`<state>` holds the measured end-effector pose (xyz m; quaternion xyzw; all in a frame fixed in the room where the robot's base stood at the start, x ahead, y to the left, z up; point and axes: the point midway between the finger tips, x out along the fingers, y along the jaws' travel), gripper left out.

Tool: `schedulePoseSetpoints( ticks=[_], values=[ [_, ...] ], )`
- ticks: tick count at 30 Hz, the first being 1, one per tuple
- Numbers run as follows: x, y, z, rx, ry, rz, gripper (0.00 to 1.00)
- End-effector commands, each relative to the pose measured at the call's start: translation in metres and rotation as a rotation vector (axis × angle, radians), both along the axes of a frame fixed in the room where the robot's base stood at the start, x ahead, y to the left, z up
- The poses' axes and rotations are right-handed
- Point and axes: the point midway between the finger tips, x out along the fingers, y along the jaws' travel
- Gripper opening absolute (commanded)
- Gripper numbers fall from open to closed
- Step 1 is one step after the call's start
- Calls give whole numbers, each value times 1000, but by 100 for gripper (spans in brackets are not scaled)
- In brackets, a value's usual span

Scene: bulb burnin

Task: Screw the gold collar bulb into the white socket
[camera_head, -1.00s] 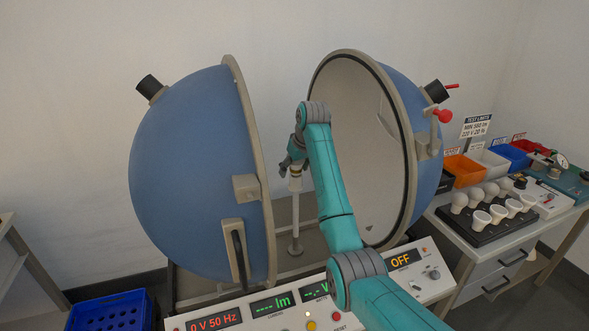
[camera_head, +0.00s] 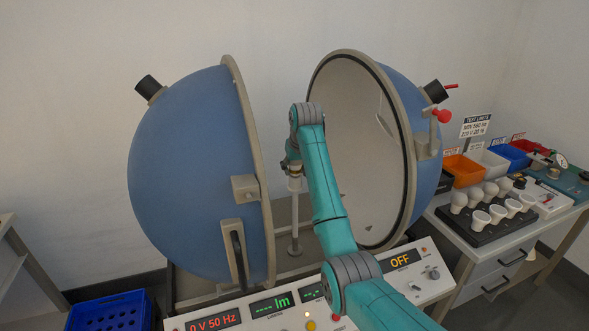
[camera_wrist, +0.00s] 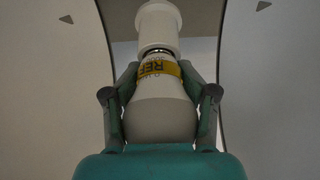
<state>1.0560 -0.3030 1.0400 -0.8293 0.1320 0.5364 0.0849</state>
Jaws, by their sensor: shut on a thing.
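The gold collar bulb (camera_wrist: 160,112) has a pale body and a yellow-gold band with dark "REF" lettering. My gripper (camera_wrist: 160,92) is shut on it, one finger on each side. The white socket (camera_wrist: 158,24) is in line with the bulb's cap end in the wrist view. A thin strip of the metal cap shows at the socket's mouth; how far it is threaded in is hidden. In the head view the white socket (camera_head: 295,183) tops a post inside the open sphere, with my gripper (camera_head: 290,167) just above it. The bulb is hidden there.
The blue sphere halves (camera_head: 195,175) stand open on both sides of my arm; the right half's rim (camera_head: 408,150) is close. A control panel (camera_head: 275,310) lies in front. At right, a bench holds a black rack (camera_head: 487,222) of several white bulbs and coloured bins (camera_head: 464,170).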

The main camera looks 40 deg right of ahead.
Motion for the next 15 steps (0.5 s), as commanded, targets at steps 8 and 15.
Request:
schedulePoseSetpoints(
  ticks=[8, 15],
  values=[
    [0, 5, -2, 4, 6, -332, 17],
    [-1, 5, -2, 4, 7, -625, 16]
  ],
)
